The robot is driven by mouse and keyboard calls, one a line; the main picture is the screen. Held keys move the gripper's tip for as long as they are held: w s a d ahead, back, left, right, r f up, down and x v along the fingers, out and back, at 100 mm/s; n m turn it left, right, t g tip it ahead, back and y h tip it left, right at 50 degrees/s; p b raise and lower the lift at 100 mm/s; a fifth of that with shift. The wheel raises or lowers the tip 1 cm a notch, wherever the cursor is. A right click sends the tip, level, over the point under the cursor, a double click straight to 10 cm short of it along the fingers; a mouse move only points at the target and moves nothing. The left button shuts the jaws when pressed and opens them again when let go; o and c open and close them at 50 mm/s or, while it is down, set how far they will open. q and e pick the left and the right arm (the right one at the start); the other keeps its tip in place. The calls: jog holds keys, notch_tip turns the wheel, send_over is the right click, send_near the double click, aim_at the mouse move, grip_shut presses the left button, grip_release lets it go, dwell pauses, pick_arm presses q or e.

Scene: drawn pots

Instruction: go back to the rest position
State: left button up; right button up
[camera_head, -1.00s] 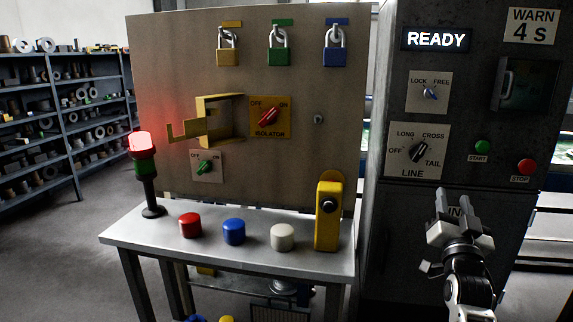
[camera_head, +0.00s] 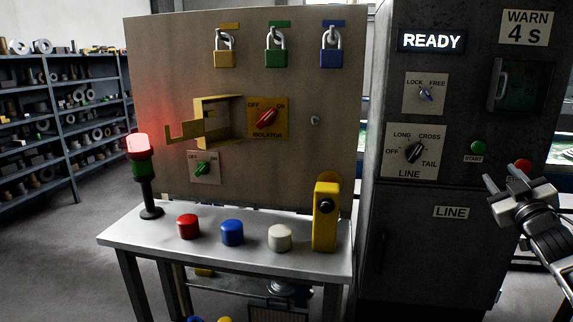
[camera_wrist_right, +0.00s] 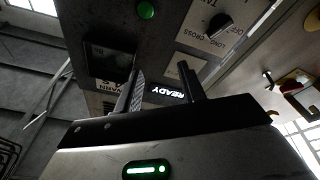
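My right gripper (camera_head: 506,177) is at the right side of the head view, in front of the dark control cabinet (camera_head: 430,240). Its two fingers stand apart with nothing between them. One fingertip overlaps the area of the red stop button (camera_head: 523,166) and its label, partly hiding them; I cannot tell whether it touches. In the right wrist view the open fingers (camera_wrist_right: 162,80) are seen from behind, with the cabinet and its READY display (camera_wrist_right: 168,92) beyond. My left gripper is in neither view.
The cabinet bears a green start button (camera_head: 478,147) and a LINE selector (camera_head: 414,152). To the left a table (camera_head: 190,262) holds red, blue and white caps, a yellow box (camera_head: 325,235) and a lit red lamp (camera_head: 137,143). Padlocks hang on the panel behind.

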notch_tip(320, 180, down, 4)
jog(key=d+m+g+h, duration=0.1)
jog(key=d+g+h, duration=0.1)
jog(key=d+g, duration=0.1)
jog(key=s+a+f+g+y, duration=0.1)
jog(key=s+a+f+y, duration=0.15)
jog(key=a+f, duration=0.45)
jog(key=s+a+f+n+g+y, duration=0.1)
jog(key=s+a+f, duration=0.35)
jog(key=f, duration=0.45)
jog(key=s+a+f+g+y, duration=0.1)
jog(key=s+a+f, duration=0.2)
jog(key=a+f, duration=0.45)
jog(key=s+a+f+g+y, duration=0.1)
jog(key=s+a+f, duration=0.2)
jog(key=s+a, duration=0.2)
jog(key=s+a+f+m+g+y, duration=0.1)
jog(key=s+a+f, duration=0.3)
jog(key=s, duration=0.7)
jog(key=s+a+f+m+g+y, duration=0.1)
jog(key=s+a+f+g, duration=0.1)
jog(key=s+a, duration=0.5)
jog(key=shift+s+f, duration=0.85)
jog(key=shift+s, duration=0.1)
jog(key=shift+a+y, duration=0.1)
jog(key=shift+y, duration=0.15)
jog(key=shift+c, duration=0.4)
